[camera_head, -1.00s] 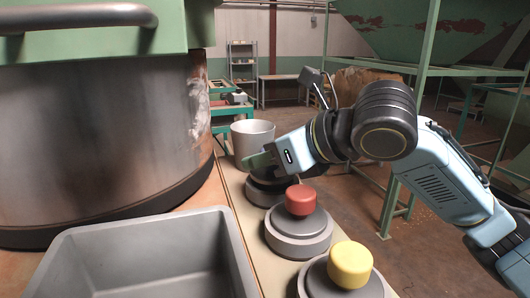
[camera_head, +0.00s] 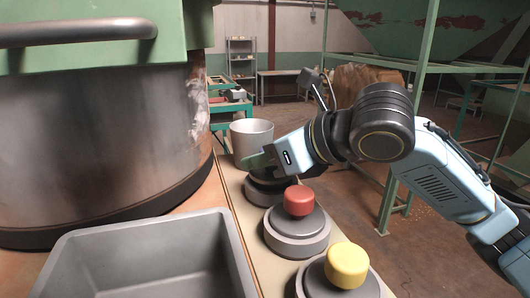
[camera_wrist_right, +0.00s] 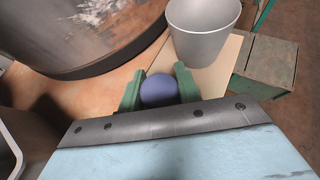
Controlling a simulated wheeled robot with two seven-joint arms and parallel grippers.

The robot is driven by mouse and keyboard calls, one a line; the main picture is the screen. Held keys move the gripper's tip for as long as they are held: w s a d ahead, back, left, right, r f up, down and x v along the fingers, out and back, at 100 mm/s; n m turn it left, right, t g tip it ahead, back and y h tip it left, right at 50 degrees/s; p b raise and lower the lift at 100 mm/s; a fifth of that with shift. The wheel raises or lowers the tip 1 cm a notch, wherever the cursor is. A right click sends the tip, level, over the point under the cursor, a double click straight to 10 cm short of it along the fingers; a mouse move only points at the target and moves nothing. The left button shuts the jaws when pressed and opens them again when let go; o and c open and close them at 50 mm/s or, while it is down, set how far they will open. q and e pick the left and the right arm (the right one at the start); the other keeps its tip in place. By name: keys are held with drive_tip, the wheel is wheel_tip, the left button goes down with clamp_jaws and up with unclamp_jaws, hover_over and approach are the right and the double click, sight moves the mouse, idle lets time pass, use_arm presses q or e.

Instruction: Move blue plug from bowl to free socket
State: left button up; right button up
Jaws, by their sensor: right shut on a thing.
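My right gripper (camera_head: 262,158) has green fingers and is over the farthest dark grey round socket (camera_head: 268,190). In the right wrist view its fingers (camera_wrist_right: 158,88) are shut on the blue plug (camera_wrist_right: 159,90), one on each side. The blue plug is hidden in the head view, and I cannot tell whether it sits in the socket. The light grey bowl (camera_head: 252,137) stands just behind the gripper; it also shows in the right wrist view (camera_wrist_right: 202,30). Nearer sockets hold a red plug (camera_head: 299,200) and a yellow plug (camera_head: 347,264). My left gripper is not in view.
A large metal hopper drum (camera_head: 90,130) stands at the left. A grey bin (camera_head: 235,255) is in front of it, left of the row of sockets. Green frame posts (camera_head: 425,75) rise behind my right arm. Open floor lies to the right.

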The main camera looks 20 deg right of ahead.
drive_tip(key=shift+f+b, duration=0.3)
drive_tip(key=shift+f, duration=0.2)
idle(0.3)
drive_tip(key=o, duration=0.8)
drive_tip(key=shift+p+v, duration=0.55)
drive_tip(key=shift+v, duration=0.35)
drive_tip(key=shift+p+v, duration=1.55)
drive_tip(key=shift+v, duration=3.1)
